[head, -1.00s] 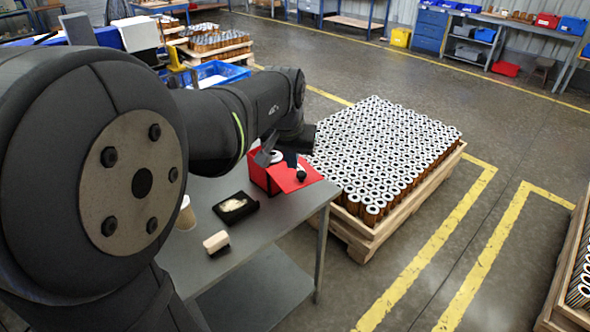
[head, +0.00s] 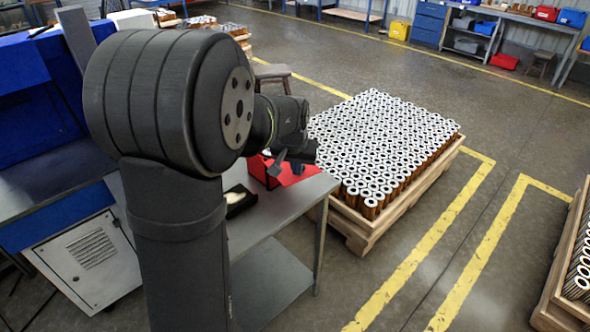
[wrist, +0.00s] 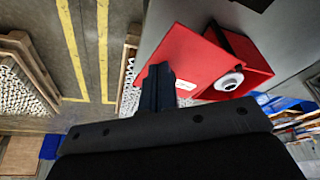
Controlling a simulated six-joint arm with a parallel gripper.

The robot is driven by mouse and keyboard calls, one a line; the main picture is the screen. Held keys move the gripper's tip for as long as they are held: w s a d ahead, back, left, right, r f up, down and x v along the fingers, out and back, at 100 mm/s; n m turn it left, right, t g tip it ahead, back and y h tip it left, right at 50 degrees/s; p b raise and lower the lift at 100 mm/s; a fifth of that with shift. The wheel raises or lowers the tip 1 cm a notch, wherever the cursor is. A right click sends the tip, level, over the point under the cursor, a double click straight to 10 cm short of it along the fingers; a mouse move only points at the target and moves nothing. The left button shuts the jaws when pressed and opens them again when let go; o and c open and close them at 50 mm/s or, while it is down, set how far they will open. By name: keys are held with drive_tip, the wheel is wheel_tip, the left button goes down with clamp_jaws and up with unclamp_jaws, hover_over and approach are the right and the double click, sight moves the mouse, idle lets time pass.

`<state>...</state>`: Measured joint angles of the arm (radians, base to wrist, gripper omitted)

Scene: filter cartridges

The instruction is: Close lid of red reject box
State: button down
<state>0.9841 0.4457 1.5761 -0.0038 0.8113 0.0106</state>
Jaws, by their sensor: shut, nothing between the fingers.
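The red reject box (head: 258,171) stands on the grey table, partly hidden by my arm. Its lid (head: 296,174) is open and spreads out to the right of the box. In the wrist view the open lid (wrist: 184,52) is a red panel with a small white label, and the box (wrist: 256,73) beside it holds a white-ended cartridge (wrist: 229,82). My gripper (wrist: 160,74) is shut and empty, its fingertips overlapping the lid's edge in the wrist view. I cannot tell whether they touch it. In the head view my gripper (head: 290,168) is at the lid.
A black tray (head: 238,201) with pale contents sits on the table (head: 275,222) near the box. A wooden pallet (head: 371,236) packed with cartridges stands on the floor to the right, close to the table's edge. Yellow floor lines (head: 440,240) lie beyond it.

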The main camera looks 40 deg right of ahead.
drive_tip(key=shift+d, duration=0.1)
idle(0.3)
drive_tip(key=shift+w+d+n, duration=0.15)
drive_tip(key=shift+d+n, duration=0.85)
drive_tip(key=shift+d, duration=0.2)
drive_tip(key=w+d+n+t+y, duration=0.25)
drive_tip(key=w+d+n, duration=0.25)
drive_tip(key=d+n, duration=0.3)
drive_tip(key=w+d+n+g+y, duration=0.1)
drive_tip(key=w+d+n+y, duration=0.1)
drive_tip(key=w+n, duration=0.6)
drive_tip(key=shift+w+d, duration=0.25)
drive_tip(key=shift+w, duration=1.6)
drive_tip(key=shift+w+g+y, duration=0.1)
drive_tip(key=shift+g+y, duration=0.15)
drive_tip(key=v, duration=0.7)
drive_tip(key=shift+r, duration=0.25)
drive_tip(key=shift+f, duration=0.15)
